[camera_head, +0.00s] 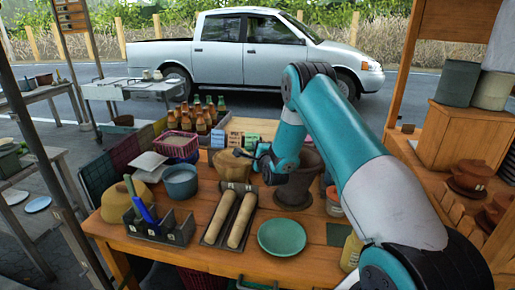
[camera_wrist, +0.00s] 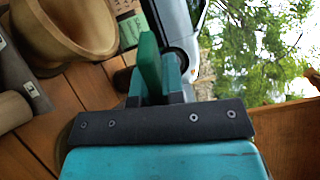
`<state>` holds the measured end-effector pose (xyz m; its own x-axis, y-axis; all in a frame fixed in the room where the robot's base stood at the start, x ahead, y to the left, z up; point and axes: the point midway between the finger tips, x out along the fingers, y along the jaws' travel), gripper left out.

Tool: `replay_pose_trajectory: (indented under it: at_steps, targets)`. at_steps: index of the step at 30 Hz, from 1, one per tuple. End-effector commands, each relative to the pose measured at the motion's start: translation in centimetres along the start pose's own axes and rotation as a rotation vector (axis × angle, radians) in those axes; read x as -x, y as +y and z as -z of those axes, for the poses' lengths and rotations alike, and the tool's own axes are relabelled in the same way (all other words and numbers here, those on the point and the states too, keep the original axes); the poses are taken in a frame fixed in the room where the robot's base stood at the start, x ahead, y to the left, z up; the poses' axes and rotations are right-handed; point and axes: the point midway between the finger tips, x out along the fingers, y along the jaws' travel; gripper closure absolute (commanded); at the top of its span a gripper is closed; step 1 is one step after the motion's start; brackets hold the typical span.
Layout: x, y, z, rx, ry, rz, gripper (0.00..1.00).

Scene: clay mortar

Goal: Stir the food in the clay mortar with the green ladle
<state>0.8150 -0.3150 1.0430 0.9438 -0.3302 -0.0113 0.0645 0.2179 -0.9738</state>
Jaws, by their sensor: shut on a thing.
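My gripper (camera_head: 264,158) is above the middle of the wooden table, tipped to the left, close to a tan mortar-like bowl (camera_head: 228,165). In the wrist view, the jaws are shut on a green piece (camera_wrist: 149,66), which looks like the green ladle's handle. The ladle's far end is not clear. A dark brown clay pot (camera_head: 294,192) stands just right of and below the gripper, partly hidden by my arm. The tan bowl also shows in the wrist view (camera_wrist: 80,35), upper left. I cannot tell which vessel is the clay mortar, nor see food inside either.
A tray with two pale rolls (camera_head: 231,218), a green plate (camera_head: 282,237) and a utensil rack (camera_head: 165,228) lie in front. A blue-grey bucket (camera_head: 180,181) stands left. Bottles (camera_head: 200,122) and a pink basket (camera_head: 178,146) are behind. A shelf unit (camera_head: 455,140) borders the right.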

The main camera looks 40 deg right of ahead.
Motion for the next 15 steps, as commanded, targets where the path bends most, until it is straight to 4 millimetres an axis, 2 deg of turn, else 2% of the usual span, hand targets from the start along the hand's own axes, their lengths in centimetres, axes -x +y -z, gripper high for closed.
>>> replay_pose_trajectory:
  at_steps: [11,15]
  targets:
    - [0.0,-2.4,-0.1,-0.066,0.001,-0.002,1.0]
    - [0.0,-4.9,0.2,-0.209,0.001,-0.009,1.0]
